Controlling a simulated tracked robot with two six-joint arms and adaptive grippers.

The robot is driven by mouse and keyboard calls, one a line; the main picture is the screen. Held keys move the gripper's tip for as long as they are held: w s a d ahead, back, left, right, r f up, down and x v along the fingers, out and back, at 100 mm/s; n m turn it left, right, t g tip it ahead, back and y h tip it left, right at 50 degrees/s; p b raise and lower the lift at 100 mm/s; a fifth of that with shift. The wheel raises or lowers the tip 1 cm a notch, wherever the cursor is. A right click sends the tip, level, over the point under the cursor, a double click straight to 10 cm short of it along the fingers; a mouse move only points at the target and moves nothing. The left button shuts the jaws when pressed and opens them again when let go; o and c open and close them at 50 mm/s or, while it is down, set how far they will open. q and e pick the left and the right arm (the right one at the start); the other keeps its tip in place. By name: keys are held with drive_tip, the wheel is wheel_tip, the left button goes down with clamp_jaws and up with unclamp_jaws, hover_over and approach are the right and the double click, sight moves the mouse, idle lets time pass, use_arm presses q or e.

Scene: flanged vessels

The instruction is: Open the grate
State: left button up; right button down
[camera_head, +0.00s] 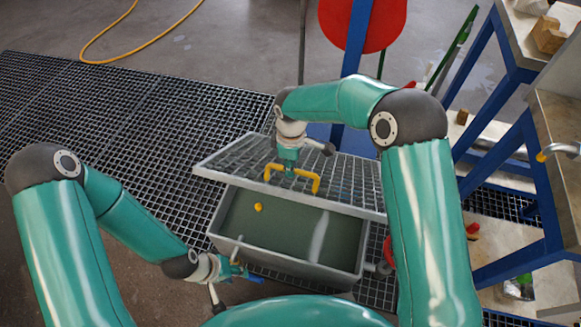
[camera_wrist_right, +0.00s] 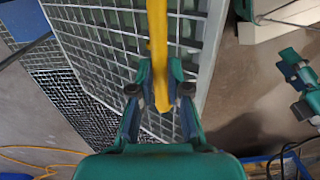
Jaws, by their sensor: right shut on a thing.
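The grate (camera_head: 347,178) is a grey metal mesh panel, raised and tilted over a grey rectangular tank (camera_head: 222,243). The tank's front part shows uncovered. A yellow bar handle (camera_head: 314,184) is fixed to the grate. My right gripper (camera_head: 290,170) is shut on the handle. In the right wrist view the handle (camera_wrist_right: 158,40) runs between the fingers of my right gripper (camera_wrist_right: 161,90), with the grate's mesh (camera_wrist_right: 95,40) behind. My left gripper (camera_head: 243,275) is low at the tank's front left, apart from the handle. Its fingers are too small to judge.
A small yellow ball (camera_head: 258,207) shows inside the tank. Dark floor grating (camera_head: 100,115) spreads to the left. A red disc (camera_head: 390,22) on a blue post stands behind. Blue-framed benches (camera_head: 490,160) bound the right side. A yellow hose (camera_head: 125,58) lies at the back left.

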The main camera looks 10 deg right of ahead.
drive_tip(key=w+d+r+p, duration=0.5)
drive_tip(key=w+r+p, duration=0.3)
drive_tip(key=w, duration=0.3)
drive_tip(key=shift+w+r+p, duration=0.2)
drive_tip(key=shift+w+p, duration=0.1)
drive_tip(key=shift+p, duration=0.2)
